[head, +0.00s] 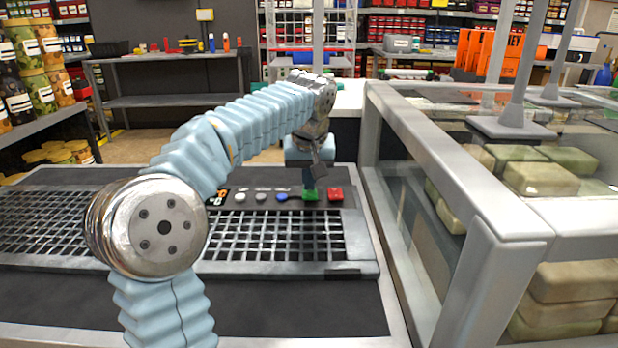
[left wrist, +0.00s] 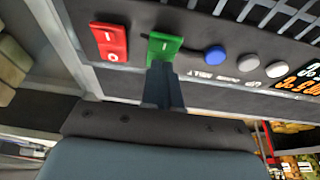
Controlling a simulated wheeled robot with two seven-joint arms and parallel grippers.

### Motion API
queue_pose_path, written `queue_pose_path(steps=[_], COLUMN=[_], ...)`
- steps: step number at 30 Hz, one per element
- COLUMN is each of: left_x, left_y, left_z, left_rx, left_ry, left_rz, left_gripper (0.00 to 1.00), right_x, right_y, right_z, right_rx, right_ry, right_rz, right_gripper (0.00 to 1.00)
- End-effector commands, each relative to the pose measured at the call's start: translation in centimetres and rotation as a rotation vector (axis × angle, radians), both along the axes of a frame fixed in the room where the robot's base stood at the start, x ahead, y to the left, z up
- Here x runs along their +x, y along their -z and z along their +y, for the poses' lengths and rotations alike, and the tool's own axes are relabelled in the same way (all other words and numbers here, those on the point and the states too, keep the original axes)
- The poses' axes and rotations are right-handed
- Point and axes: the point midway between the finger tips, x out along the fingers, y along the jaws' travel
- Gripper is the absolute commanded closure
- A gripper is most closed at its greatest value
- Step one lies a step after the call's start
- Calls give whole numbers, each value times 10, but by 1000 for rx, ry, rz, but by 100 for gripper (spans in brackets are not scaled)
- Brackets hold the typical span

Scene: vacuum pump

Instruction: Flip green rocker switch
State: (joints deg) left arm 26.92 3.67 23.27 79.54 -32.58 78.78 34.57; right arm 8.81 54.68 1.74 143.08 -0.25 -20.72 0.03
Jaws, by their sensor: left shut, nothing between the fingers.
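The green rocker switch (head: 310,194) sits on the dark control panel at the back of the machine, left of a red rocker switch (head: 335,194). In the left wrist view the green switch (left wrist: 163,46) lies right beside the red one (left wrist: 108,41). My left gripper (head: 313,182) is shut and empty, pointing down with its tips at the green switch. In the left wrist view its fingers (left wrist: 162,72) cover the switch's lower part. I cannot tell for sure whether they touch it. My right gripper is not in view.
A blue button (head: 282,197) and grey buttons (head: 261,197) line the panel left of the green switch. A glass-sided case (head: 420,180) with wrapped blocks stands close on the right.

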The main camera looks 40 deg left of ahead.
Motion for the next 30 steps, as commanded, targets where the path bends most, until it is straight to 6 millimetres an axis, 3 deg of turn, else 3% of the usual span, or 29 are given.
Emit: queue_pose_path(steps=[24, 30], left_x=[-14, -14], left_y=[5, -15], left_z=[-11, -9], left_rx=[-8, -7], left_ry=[0, 1], left_rz=[19, 15], left_gripper=[100, 100], right_x=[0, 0], right_y=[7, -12], right_z=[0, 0], right_rx=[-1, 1], right_ry=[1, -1], right_rz=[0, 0], right_gripper=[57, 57])
